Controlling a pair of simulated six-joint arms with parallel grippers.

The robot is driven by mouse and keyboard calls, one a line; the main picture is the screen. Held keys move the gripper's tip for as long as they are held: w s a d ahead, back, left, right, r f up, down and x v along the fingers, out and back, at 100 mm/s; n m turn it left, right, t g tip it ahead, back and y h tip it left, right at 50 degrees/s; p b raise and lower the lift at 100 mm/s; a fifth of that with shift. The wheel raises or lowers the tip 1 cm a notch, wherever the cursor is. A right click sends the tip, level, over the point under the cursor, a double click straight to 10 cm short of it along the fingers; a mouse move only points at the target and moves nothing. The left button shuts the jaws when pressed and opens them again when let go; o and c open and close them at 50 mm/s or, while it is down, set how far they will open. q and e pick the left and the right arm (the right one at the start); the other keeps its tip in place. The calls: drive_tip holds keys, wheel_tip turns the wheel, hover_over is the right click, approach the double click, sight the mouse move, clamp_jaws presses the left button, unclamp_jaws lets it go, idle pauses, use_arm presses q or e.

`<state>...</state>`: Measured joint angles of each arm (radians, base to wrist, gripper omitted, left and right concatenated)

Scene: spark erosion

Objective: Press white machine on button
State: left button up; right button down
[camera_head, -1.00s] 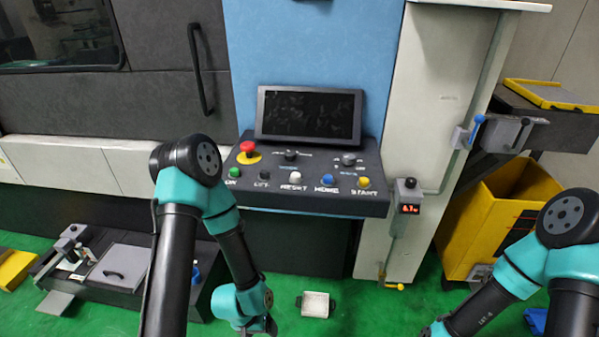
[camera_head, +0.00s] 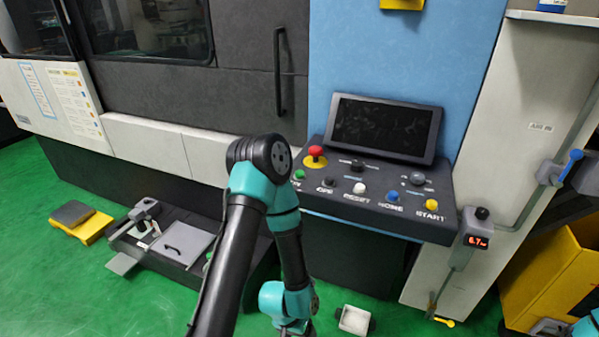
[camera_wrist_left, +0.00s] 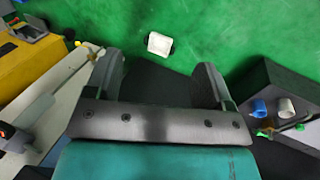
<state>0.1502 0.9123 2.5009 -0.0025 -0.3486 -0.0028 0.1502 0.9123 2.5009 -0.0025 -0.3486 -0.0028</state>
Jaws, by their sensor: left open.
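The white machine (camera_head: 160,147) has a dark control panel (camera_head: 430,228) on its front. A row of buttons runs along the panel: a green button (camera_head: 299,174) at the left end, partly beside my arm, a black one marked OFF (camera_head: 328,182), a white one marked RESET (camera_head: 359,188), a blue one marked HOME (camera_head: 392,197) and a yellow one marked START (camera_head: 432,204). The green one's label is partly hidden by my left arm. My left gripper (camera_wrist_left: 158,80) is open and empty, well below the panel and touching no button. My right gripper is out of view.
A red mushroom button (camera_head: 315,151) and a screen (camera_head: 385,127) are above the row. A small box with a red readout (camera_head: 477,241) hangs right of the panel. A small white tray (camera_head: 354,320) lies on the green floor. A yellow bin (camera_head: 550,280) stands right.

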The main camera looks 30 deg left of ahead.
use_arm(q)
clamp_jaws()
idle(0.6)
idle(1.0)
